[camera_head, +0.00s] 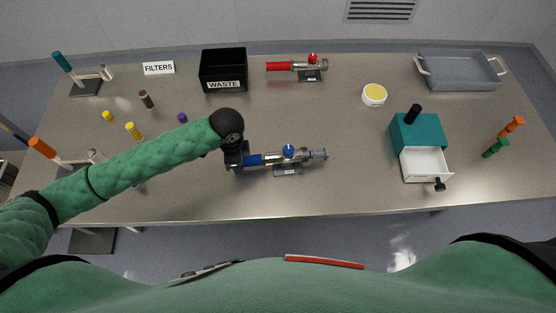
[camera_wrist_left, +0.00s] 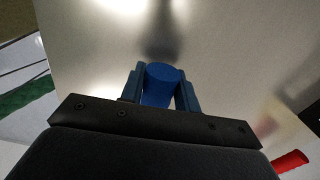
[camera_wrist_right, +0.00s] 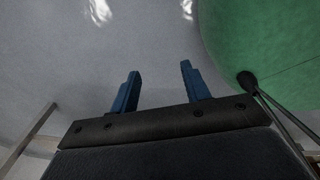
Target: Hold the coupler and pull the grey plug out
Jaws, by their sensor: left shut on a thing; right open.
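A pressure vessel with a blue end (camera_head: 253,160) lies on a small stand near the table's front middle, with a blue knob (camera_head: 288,151) on top. The grey plug (camera_head: 320,154) sits at its right end. My left gripper (camera_head: 243,160) is at the vessel's left end. In the left wrist view its fingers (camera_wrist_left: 160,88) close around a blue cylinder (camera_wrist_left: 162,84), the vessel's blue end, which I take for the coupler. My right gripper (camera_wrist_right: 157,85) is open and empty, with floor behind it, away from the table. It does not show in the head view.
A second vessel with a red end (camera_head: 279,66) stands at the back. A black waste bin (camera_head: 223,70), a yellow-lidded jar (camera_head: 374,94), a teal drawer box (camera_head: 417,134) with its drawer open, and a grey tray (camera_head: 458,72) surround it. The table right of the plug is clear up to the drawer.

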